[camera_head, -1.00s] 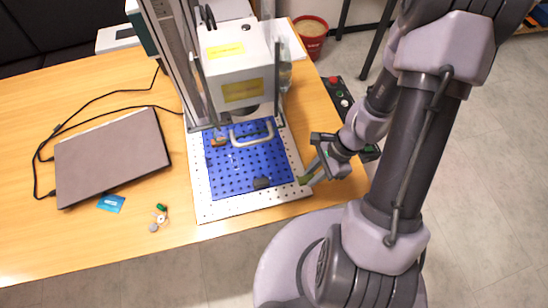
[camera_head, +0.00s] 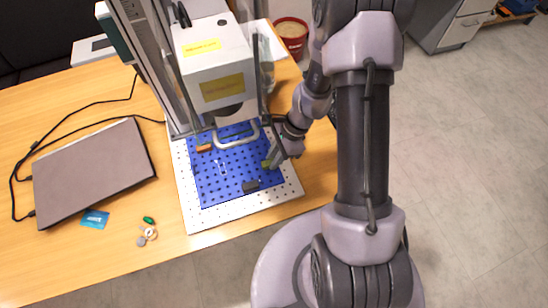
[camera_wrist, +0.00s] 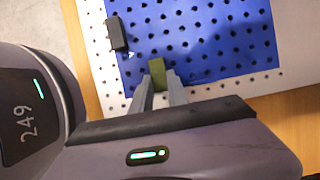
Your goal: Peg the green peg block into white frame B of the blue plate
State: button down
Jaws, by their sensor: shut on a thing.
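The green peg block (camera_wrist: 157,72) is held between the fingertips of my gripper (camera_wrist: 161,86) in the wrist view. In the head view, the block (camera_head: 266,164) and my gripper (camera_head: 274,160) are over the right part of the blue plate (camera_head: 212,182). I cannot tell how high the block is above the plate. The blue plate with its grid of holes also fills the upper wrist view (camera_wrist: 215,40). A white frame (camera_head: 222,146) stands at the plate's back, partly under the machine head. Its letter is not readable.
A dark block (camera_head: 250,186) sits near the plate's front edge. An orange block (camera_head: 204,148) is at the back left. The laser marker head (camera_head: 212,70) hangs over the plate's rear. A laptop (camera_head: 92,172) lies at left, and several small items lie in front.

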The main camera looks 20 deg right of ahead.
jog(key=c, duration=1.3)
grip_release()
jog(key=shift+f, duration=0.1)
jog(key=p+v, duration=0.3)
jog(key=v, duration=0.2)
jog(key=p+v, duration=0.2)
jog(key=v, duration=0.4)
jog(key=p+v, duration=0.3)
jog(key=v, duration=0.3)
jog(key=shift+s+d+p, duration=0.15)
jog(key=shift+s+p, duration=0.15)
jog(key=shift+s, duration=0.1)
